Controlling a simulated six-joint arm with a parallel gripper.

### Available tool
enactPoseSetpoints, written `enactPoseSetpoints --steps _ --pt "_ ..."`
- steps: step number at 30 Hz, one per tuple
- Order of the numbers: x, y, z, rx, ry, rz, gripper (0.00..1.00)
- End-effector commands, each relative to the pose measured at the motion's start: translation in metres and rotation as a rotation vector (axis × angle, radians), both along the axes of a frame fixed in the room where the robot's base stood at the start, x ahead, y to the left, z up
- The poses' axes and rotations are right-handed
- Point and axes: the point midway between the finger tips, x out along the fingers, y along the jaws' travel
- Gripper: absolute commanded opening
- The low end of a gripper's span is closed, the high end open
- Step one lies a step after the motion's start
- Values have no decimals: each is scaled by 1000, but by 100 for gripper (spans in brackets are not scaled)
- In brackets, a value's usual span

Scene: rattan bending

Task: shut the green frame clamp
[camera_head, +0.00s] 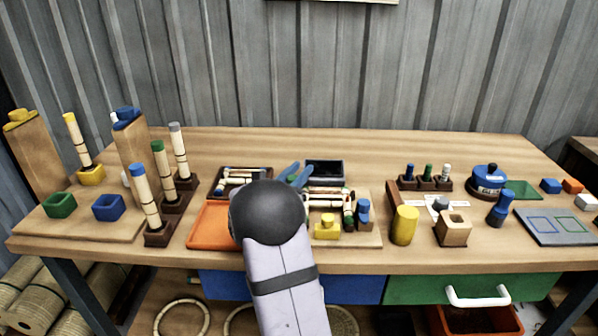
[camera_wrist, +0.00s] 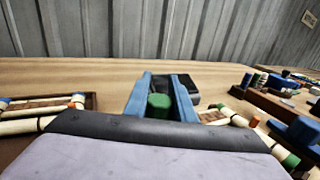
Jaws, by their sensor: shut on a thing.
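The green frame clamp (camera_wrist: 160,103) shows in the wrist view as a small green block between the two blue fingers of my gripper (camera_wrist: 163,88). The fingers stand on either side of it, and my gripper is shut on it. In the head view the blue fingertips of my gripper (camera_head: 293,173) show just behind my dark wrist, above the middle of the table. The clamp itself is hidden there by my arm. A rattan frame (camera_head: 328,196) lies on a board just right of my gripper. The lower part of the clamp is hidden in the wrist view.
A yellow clamp (camera_head: 327,228) and a blue clamp (camera_head: 363,212) stand at the frame's near right. An orange tray (camera_head: 211,226) lies left of my arm. Upright rattan poles (camera_head: 160,162) stand further left. A black box (camera_head: 324,170) sits behind the frame.

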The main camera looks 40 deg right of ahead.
Motion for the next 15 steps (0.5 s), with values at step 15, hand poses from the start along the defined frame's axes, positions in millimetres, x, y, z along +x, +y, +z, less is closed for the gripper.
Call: enactPoseSetpoints --steps 15 --pt "-13 -2 1 1 -1 -381 1"
